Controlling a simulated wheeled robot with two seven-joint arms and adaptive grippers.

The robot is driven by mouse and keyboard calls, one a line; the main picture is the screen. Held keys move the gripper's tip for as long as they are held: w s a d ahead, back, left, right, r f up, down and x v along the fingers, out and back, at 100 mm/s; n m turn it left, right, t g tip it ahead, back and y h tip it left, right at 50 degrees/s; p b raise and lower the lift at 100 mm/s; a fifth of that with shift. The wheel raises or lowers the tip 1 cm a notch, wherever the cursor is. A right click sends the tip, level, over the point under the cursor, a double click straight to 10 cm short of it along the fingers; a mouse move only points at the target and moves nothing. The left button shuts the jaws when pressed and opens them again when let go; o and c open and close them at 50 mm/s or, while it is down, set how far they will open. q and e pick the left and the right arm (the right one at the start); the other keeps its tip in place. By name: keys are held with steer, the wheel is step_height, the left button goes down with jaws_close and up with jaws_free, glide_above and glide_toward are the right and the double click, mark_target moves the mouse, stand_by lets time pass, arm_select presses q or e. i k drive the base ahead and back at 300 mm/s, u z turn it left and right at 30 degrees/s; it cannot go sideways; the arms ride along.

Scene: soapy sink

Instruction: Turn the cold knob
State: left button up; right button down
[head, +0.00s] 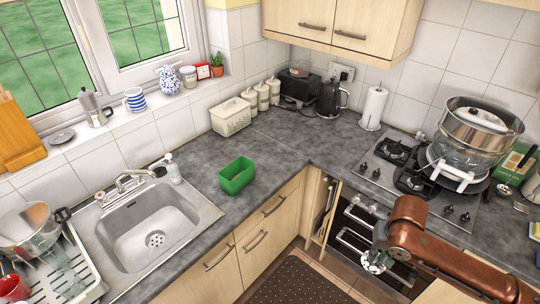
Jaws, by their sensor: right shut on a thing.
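The silver tap (128,183) stands behind the steel sink (155,235) at the left. A small round knob (100,197) sits at its left end, and a darker knob (159,171) at its right end. They are too small to tell which is the cold one. My right gripper (373,263) hangs at the end of my copper-coloured arm, in front of the oven, far from the tap. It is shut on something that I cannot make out. My left gripper is not in view.
A steamer pot (470,135) stands on the hob. The corner worktop (290,140) has free room.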

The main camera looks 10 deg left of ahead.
mark_target(137, 178)
steer(key=u, duration=0.75)
steer(key=i, duration=0.75)
steer(key=u, duration=0.15)
